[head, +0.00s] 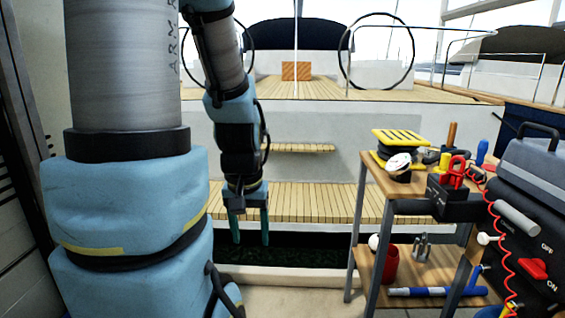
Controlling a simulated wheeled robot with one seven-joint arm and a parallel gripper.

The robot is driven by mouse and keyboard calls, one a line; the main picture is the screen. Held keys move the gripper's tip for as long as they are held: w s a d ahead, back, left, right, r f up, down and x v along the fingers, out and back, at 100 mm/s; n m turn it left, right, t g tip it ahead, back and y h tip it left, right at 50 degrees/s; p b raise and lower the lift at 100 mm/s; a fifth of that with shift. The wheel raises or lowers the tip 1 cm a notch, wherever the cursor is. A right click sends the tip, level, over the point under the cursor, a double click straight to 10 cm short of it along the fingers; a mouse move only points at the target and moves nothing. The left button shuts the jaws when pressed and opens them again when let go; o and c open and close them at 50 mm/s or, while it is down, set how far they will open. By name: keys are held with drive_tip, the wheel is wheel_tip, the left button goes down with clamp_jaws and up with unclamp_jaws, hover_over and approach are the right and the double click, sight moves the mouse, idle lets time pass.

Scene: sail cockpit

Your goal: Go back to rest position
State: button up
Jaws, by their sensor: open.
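My gripper (250,226) hangs from my arm left of the middle of the head view, pointing down. Its two dark green fingers are apart, with nothing between them. It shows in front of the wooden slatted bench (310,203). My arm comes down from the top of the picture, and its large near links fill the left side. No object is held.
A two-level wooden cart (398,182) on the right carries a yellow slatted item (399,137), a gauge (399,163) and tools. A dark machine with a red switch (533,268) stands at far right. A slatted step (298,148) lies behind. Space between gripper and cart looks free.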

wheel_tip(320, 180, up, 14)
drive_tip(key=p, duration=1.2)
drive_tip(key=shift+r+p, duration=0.25)
drive_tip(key=shift+p, duration=0.1)
idle(1.8)
